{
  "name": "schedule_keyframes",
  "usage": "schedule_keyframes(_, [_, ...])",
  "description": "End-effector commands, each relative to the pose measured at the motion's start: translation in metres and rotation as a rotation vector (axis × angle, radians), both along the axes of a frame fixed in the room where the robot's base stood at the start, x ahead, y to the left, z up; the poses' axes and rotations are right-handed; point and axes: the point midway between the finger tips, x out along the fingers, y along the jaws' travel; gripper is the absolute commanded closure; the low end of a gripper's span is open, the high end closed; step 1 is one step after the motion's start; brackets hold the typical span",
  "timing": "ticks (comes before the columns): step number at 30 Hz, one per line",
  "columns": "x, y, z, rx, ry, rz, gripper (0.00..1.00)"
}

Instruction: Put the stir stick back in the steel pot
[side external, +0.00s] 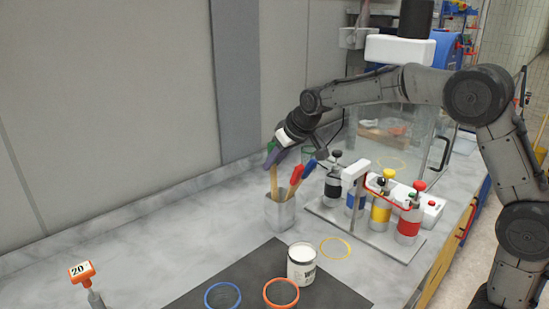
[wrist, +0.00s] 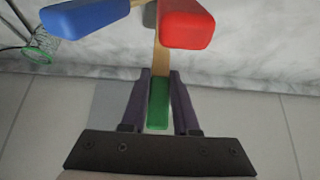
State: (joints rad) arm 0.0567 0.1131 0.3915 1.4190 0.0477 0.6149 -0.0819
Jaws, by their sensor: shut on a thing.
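My gripper (side external: 274,156) is above the steel pot (side external: 281,213), shut on the green end of a wooden stir stick (side external: 274,181). In the wrist view the stick's green end (wrist: 158,102) sits between the two fingers (wrist: 160,105). The stick points down, slightly tilted, and its lower part is hidden at the pot, so it seems to be inside the mouth. A red-ended stick (side external: 296,175) and a blue-ended stick (side external: 309,168) lean to the right in the pot. Their red end (wrist: 186,25) and blue end (wrist: 85,17) show close by in the wrist view.
A rack with several colored bottles (side external: 381,211) stands right of the pot. A white can (side external: 302,264) stands in front, by a dark mat (side external: 247,268) with blue and orange rings. The wall is behind.

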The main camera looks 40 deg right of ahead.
Motion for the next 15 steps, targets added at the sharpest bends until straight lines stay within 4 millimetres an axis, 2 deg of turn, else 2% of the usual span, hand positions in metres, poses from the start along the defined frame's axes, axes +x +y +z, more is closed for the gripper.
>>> schedule_keyframes(5, [-0.0004,0.0,-0.001,0.0,0.002,0.0,1.0])
schedule_keyframes(6, [-0.0004,0.0,-0.001,0.0,0.002,0.0,0.7])
schedule_keyframes(12, [-0.0003,0.0,-0.0007,0.0,0.001,0.0,0.36])
schedule_keyframes(15, [-0.0002,0.0,-0.0005,0.0,0.001,0.0,0.36])
